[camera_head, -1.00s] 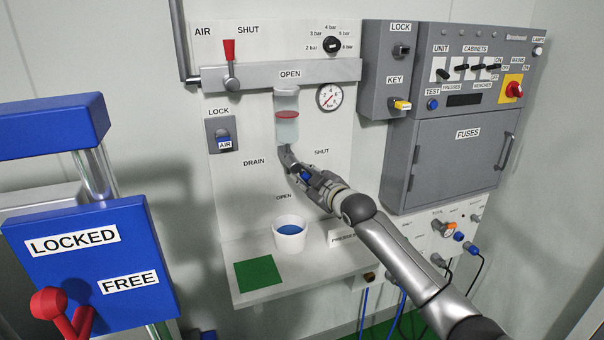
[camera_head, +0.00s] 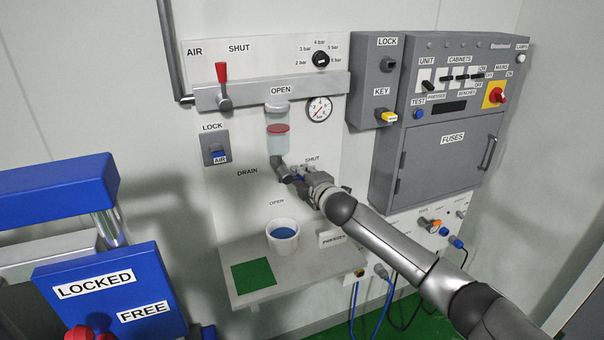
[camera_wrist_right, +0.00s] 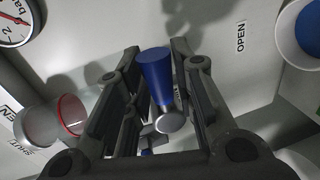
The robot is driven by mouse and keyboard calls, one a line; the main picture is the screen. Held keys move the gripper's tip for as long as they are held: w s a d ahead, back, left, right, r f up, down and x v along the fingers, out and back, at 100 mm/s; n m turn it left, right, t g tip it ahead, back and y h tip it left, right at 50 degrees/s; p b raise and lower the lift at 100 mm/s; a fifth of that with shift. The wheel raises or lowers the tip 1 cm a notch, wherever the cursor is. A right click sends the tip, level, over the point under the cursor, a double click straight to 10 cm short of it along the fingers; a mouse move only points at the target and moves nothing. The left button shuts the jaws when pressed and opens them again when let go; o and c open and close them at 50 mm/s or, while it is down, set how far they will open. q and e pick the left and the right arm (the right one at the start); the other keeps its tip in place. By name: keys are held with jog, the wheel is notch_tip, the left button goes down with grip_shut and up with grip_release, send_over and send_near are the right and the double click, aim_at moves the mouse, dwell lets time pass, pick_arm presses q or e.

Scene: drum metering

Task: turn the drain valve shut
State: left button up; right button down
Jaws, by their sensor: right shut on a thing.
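The drain valve hangs below the clear filter bowl (camera_head: 278,142), between the DRAIN, SHUT and OPEN labels on the pale panel. Its blue lever (camera_wrist_right: 156,70) lies between the fingers of my right gripper (camera_head: 297,174) in the right wrist view. The right gripper is shut on this lever; in the head view the gripper covers most of it. The gripper sits right of the valve body (camera_head: 279,164), just below the SHUT label (camera_head: 312,159) and above the OPEN label (camera_head: 277,202). My left gripper is not in view.
A white cup (camera_head: 283,240) with a blue inside stands on the shelf (camera_head: 305,262) below the valve, beside a green square (camera_head: 254,274). A pressure gauge (camera_head: 319,108) is above right. Grey cabinets (camera_head: 440,150) stand right; a blue LOCKED/FREE stand (camera_head: 110,265) is left.

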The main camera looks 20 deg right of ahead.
jog(key=shift+r+n, duration=0.1)
jog(key=shift+n, duration=0.3)
jog(key=c, duration=1.2)
grip_release()
jog(key=shift+s+d+r, duration=0.1)
jog(key=shift+s+r, duration=0.3)
jog(key=shift+s, duration=1.55)
jog(key=shift+s+r, duration=0.4)
jog(key=shift+s, duration=1.6)
jog(key=shift+s+d+r, duration=0.1)
jog(key=shift+s+r, duration=0.3)
jog(key=shift+s, duration=1.55)
